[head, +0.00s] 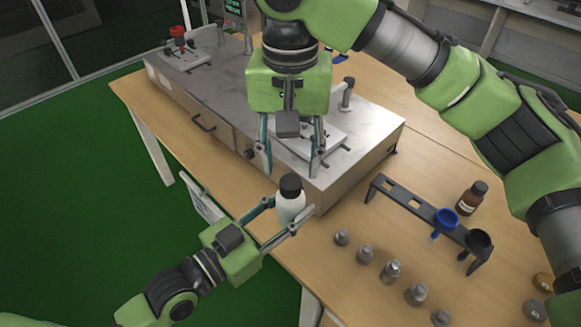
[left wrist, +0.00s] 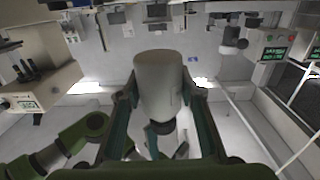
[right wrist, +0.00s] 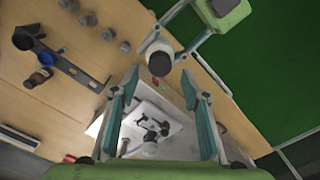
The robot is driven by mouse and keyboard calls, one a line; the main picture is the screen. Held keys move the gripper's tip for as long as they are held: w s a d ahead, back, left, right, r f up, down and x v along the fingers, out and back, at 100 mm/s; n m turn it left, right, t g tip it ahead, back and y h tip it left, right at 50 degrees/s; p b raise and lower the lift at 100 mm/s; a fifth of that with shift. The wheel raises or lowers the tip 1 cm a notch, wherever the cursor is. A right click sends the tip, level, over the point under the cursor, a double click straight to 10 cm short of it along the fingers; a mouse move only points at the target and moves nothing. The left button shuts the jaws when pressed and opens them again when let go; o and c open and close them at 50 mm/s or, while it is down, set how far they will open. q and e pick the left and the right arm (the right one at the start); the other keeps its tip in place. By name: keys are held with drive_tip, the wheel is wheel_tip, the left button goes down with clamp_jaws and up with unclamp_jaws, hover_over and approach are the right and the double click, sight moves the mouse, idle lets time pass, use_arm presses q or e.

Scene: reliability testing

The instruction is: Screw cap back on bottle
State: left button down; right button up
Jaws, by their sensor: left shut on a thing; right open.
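A white bottle (head: 290,205) with a black cap (head: 291,187) on its top stands upright between the fingers of my left gripper (head: 284,222), near the table's front edge. My left gripper is shut on the bottle; the white bottle also fills the middle of the left wrist view (left wrist: 160,85). My right gripper (head: 290,165) is open and empty, pointing down above and behind the bottle. In the right wrist view the black cap (right wrist: 159,63) shows beyond the open fingers (right wrist: 160,90), apart from them. How tightly the cap sits cannot be told.
A metal-topped machine (head: 350,150) stands behind the bottle, under my right gripper. To the right are a dark rack (head: 410,205) with a blue funnel (head: 446,218) and a black one, a brown bottle (head: 470,198), and several grey weights (head: 391,270).

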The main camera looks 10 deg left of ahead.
sight(290, 181)
drive_tip(key=shift+r, duration=0.1)
drive_tip(key=shift+c, duration=0.4)
drive_tip(key=n, duration=0.4)
drive_tip(key=shift+r, duration=0.3)
drive_tip(key=n, duration=0.4)
drive_tip(key=shift+s+a+r+n, duration=0.1)
drive_tip(key=shift+s+r+n, duration=0.05)
drive_tip(key=shift+r+n, duration=0.25)
drive_tip(key=n, duration=0.2)
drive_tip(key=r+n, duration=0.1)
drive_tip(key=n, duration=0.1)
drive_tip(key=shift+n, duration=0.4)
drive_tip(key=n, duration=0.2)
drive_tip(key=r+n, duration=0.1)
drive_tip(key=n, duration=0.2)
drive_tip(key=shift+w, duration=0.2)
drive_tip(key=shift+f, duration=4)
